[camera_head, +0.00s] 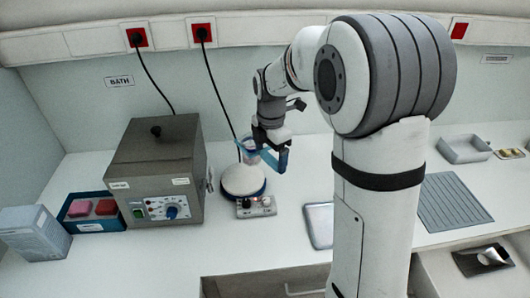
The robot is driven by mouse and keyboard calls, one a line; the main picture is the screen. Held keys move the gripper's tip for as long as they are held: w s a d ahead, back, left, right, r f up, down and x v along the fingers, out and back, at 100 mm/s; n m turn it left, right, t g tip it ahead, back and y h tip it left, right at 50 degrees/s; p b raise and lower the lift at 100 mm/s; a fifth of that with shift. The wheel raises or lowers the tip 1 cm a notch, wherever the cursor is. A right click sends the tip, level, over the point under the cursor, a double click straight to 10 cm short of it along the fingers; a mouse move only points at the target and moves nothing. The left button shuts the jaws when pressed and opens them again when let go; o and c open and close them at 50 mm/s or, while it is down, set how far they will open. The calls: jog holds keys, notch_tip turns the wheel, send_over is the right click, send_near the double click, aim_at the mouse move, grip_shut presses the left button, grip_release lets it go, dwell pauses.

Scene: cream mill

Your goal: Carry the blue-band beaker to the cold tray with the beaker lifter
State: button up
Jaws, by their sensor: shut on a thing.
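My gripper (270,137) is over the round white plate of a stirrer (243,180) and is shut on a blue tool, which I take to be the beaker lifter (282,160). A small, pale beaker (250,158) shows beside the lifter, above the white plate. Its band is too small to make out. I cannot tell whether the lifter is around it or only next to it, nor whether it touches the plate. A flat silvery tray (319,225) lies on the bench to the right, partly hidden behind my arm; I cannot tell if it is the cold tray.
A grey bath box (155,170) with a lid stands left of the stirrer. A blue rack (88,222) with red and pink blocks and a carton (35,233) are farther left. A ribbed grey mat (450,203) and a pale open bin (465,149) are right of my arm. Black cords hang behind.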

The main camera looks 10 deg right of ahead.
jog(key=shift+s+d, duration=0.1)
jog(key=shift+d, duration=0.1)
jog(key=s+d+f+b, duration=0.1)
jog(key=s+d+b, duration=0.1)
jog(key=s+d, duration=0.2)
jog(key=s+d+f+b, duration=0.1)
jog(key=s+d, duration=0.4)
jog(key=d, duration=0.5)
jog(key=shift+b, duration=0.35)
dwell(1.5)
jog(key=shift+s+f, duration=0.1)
jog(key=s+d+f+b, duration=0.1)
jog(key=s+d, duration=0.5)
jog(key=d, duration=0.3)
jog(key=shift+f, duration=0.15)
dwell(1.1)
jog(key=shift+s+d, duration=0.1)
jog(key=shift+d, duration=0.1)
jog(key=s+d, duration=0.2)
jog(key=d, duration=0.1)
jog(key=s+d+b, duration=0.1)
jog(key=shift+d+f, duration=0.25)
jog(key=shift+f, duration=0.25)
